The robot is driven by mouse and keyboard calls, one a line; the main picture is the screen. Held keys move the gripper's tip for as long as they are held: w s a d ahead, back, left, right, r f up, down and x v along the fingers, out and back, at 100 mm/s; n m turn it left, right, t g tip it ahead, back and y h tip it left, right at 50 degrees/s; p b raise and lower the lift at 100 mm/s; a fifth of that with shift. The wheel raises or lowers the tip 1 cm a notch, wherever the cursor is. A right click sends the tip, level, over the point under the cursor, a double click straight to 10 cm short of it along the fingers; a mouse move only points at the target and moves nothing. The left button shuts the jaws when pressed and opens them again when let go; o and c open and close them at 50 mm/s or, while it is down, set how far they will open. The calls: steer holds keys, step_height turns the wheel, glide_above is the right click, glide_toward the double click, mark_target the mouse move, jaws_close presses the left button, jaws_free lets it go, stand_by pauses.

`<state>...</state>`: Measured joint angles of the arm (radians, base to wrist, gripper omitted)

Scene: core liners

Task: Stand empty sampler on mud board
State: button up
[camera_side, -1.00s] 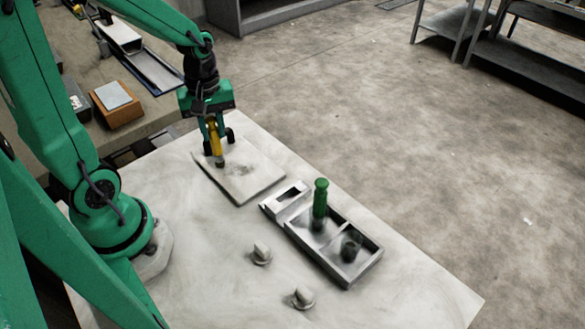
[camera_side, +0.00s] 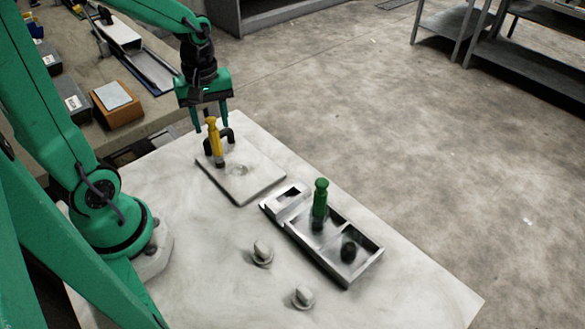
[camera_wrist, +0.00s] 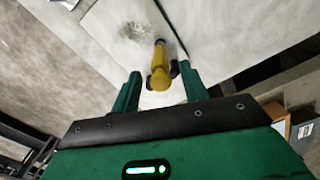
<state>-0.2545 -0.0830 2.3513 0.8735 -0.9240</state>
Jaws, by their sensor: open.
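A yellow sampler (camera_side: 215,140) stands close to upright on the mud board (camera_side: 250,188), near its far left corner. It also shows from above in the wrist view (camera_wrist: 160,68). Dark curved pieces (camera_side: 230,135) sit beside it; I cannot tell whether they belong to it or to the board. A green sampler (camera_side: 320,200) stands upright in the grey tray (camera_side: 330,268). I cannot see whether either sampler is empty inside.
A dark round piece (camera_side: 349,250) sits in the tray's near compartment. Two pale knobs (camera_side: 261,252) (camera_side: 304,296) lie on the white table (camera_side: 190,240) left of the tray. A bench with boxes stands behind. The table's front left is clear.

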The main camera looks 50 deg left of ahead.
step_height(320, 180, up, 9)
steer(key=shift+r, duration=0.2)
stand_by(0.3)
stand_by(0.4)
steer(key=s+d+r+m+t, duration=0.2)
steer(key=s+d+m+t, duration=0.2)
steer(key=m, duration=0.9)
steer(key=d+t, duration=0.1)
steer(key=d, duration=0.2)
steer(key=shift+s+m+t, duration=0.3)
steer(key=shift+s, duration=0.05)
